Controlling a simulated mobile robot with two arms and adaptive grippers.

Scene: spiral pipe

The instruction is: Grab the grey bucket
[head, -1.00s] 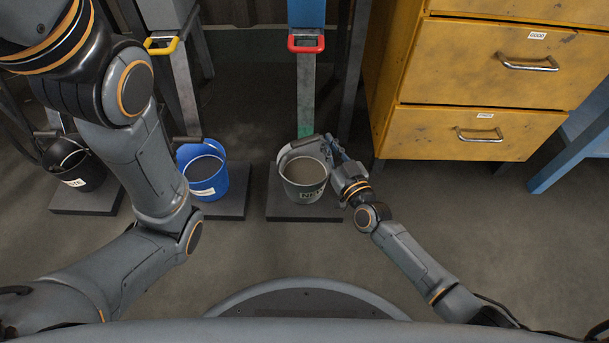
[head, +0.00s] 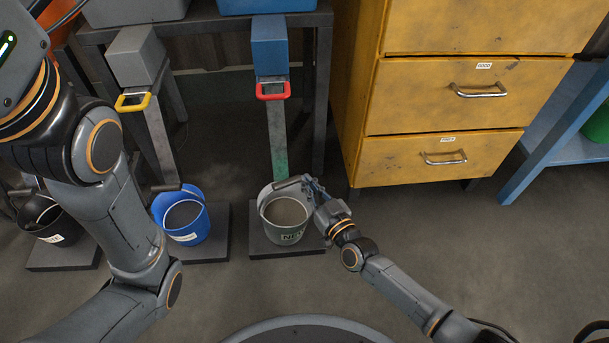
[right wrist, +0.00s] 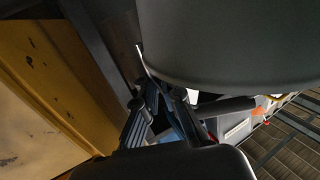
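The grey bucket (head: 285,222) stands upright on a dark flat plate (head: 262,247), with a label on its front and a dark handle grip (head: 292,182) over its back rim. My right gripper (head: 314,188) is at the bucket's right rim, by the end of the handle. In the right wrist view the bucket's dark side (right wrist: 230,45) fills the top right. The right fingers (right wrist: 165,100) lie close below it, beside a thin handle strip; whether they are closed on it is unclear. My left gripper is out of view.
A blue bucket (head: 183,222) and a black bucket (head: 48,222) stand on plates to the left. A yellow drawer cabinet (head: 440,130) rises behind on the right. A post with a red-framed part (head: 273,92) stands behind the grey bucket. Open floor lies at right front.

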